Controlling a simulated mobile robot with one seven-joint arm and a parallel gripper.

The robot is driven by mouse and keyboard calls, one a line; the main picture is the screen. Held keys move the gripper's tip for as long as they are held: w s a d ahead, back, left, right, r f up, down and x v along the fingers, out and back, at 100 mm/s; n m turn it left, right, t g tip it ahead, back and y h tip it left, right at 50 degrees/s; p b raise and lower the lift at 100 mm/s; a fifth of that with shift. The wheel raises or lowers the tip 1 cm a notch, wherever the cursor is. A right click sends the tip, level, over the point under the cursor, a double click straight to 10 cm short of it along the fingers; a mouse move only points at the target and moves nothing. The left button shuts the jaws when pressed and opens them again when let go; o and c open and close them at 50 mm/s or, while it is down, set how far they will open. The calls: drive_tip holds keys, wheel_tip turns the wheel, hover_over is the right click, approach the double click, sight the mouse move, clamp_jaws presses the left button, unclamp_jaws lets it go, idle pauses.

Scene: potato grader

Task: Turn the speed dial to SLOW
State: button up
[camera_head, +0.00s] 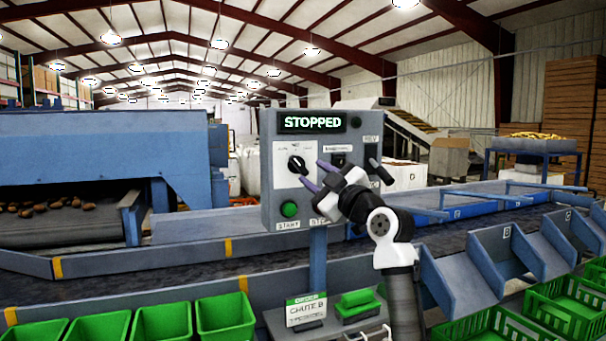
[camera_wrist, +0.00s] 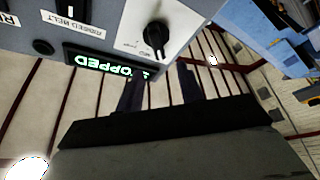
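The speed dial (camera_head: 297,164) is a black knob on a white plate on the grey control panel (camera_head: 268,200). In the wrist view the dial (camera_wrist: 157,36) shows at the top, and the picture is upside down. The exact mark it points to is too small to read. My gripper (camera_head: 312,172) is in front of the panel, just right of the dial in the head view. Its two dark fingers are apart with nothing between them. In the wrist view the fingertips (camera_wrist: 160,70) are just short of the dial and appear apart from it.
A lit display (camera_head: 310,122) reading STOPPED tops the panel. A green button (camera_head: 289,209) sits below the dial, and another switch (camera_head: 338,160) is to its right.

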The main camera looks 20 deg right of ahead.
drive_tip(key=b+v, duration=0.1)
drive_tip(key=v, duration=0.5)
drive_tip(key=shift+s, duration=0.2)
drive_tip(key=shift+f, duration=0.1)
